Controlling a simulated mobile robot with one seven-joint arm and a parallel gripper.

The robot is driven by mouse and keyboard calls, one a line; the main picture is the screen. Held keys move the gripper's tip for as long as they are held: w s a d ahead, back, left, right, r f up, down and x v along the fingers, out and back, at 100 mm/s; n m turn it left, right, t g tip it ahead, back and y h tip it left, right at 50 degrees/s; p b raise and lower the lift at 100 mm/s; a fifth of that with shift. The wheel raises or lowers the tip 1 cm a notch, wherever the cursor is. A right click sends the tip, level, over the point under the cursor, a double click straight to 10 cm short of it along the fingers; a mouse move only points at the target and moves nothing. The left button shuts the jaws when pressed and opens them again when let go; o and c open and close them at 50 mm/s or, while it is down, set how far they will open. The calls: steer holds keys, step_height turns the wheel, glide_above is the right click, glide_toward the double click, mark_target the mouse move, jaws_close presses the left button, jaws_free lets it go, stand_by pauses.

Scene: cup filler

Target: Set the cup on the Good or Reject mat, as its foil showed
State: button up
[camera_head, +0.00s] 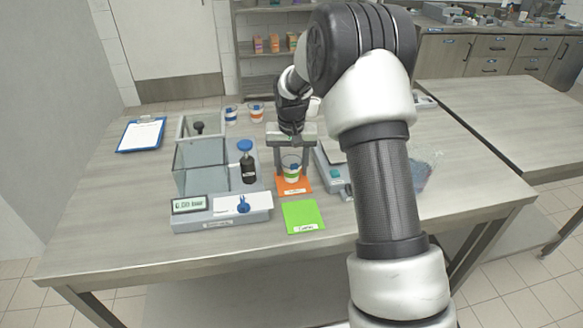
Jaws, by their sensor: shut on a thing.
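A cup (291,171) with a green band stands upright between the fingers of my gripper (291,165), which is shut on it. The cup is over the orange mat (302,189); I cannot tell whether its base touches the mat. The green mat (303,216) lies bare in front of it, nearer the table's front edge. Both mats carry small white labels that are too small to read surely. The cup's foil top is hidden by my gripper.
A glass-walled machine (200,165) with a display and a dark blue-capped bottle (247,165) stand to the left. A scale (330,165) is close on the right. Two cups (231,115) (256,111) and a clipboard (141,134) are farther back. The front left table is clear.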

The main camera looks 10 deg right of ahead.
steer(key=shift+f, duration=0.15)
steer(key=o, duration=1.1)
